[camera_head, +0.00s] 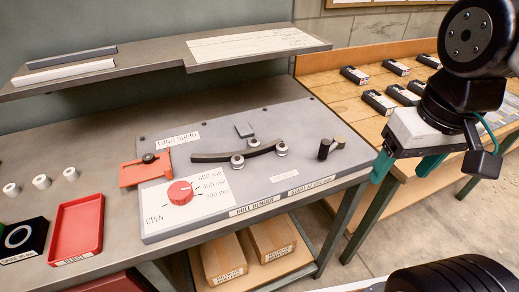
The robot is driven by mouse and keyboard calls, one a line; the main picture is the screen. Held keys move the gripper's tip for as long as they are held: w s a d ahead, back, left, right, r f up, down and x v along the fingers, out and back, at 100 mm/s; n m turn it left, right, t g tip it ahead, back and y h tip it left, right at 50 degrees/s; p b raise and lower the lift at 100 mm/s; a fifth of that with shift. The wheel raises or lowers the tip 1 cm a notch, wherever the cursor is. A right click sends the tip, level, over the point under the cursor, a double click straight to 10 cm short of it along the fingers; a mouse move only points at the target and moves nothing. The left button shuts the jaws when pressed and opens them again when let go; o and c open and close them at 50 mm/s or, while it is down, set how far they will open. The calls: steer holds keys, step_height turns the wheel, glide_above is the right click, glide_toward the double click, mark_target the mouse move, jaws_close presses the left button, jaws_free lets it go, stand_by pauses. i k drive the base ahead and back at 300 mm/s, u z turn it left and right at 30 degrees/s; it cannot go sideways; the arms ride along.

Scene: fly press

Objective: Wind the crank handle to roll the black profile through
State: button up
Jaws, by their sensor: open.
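The black profile (215,157) is a dark, gently curved bar lying among the rollers (237,161) of the grey roll bender plate (290,205). A red dial (180,192) with radius labels and OPEN sits at the plate's front left.
A red tray (77,228), a black box (22,240) and white rollers (41,182) stand at left. A shelf (150,68) with two straight bars runs behind. A red slide (148,170) sits on the plate. A wooden table (368,80) with several black boxes stands at right.

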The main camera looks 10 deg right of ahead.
mark_target(339, 141)
steer(key=z, duration=0.8)
steer(key=k, duration=0.4)
steer(key=u, duration=0.7)
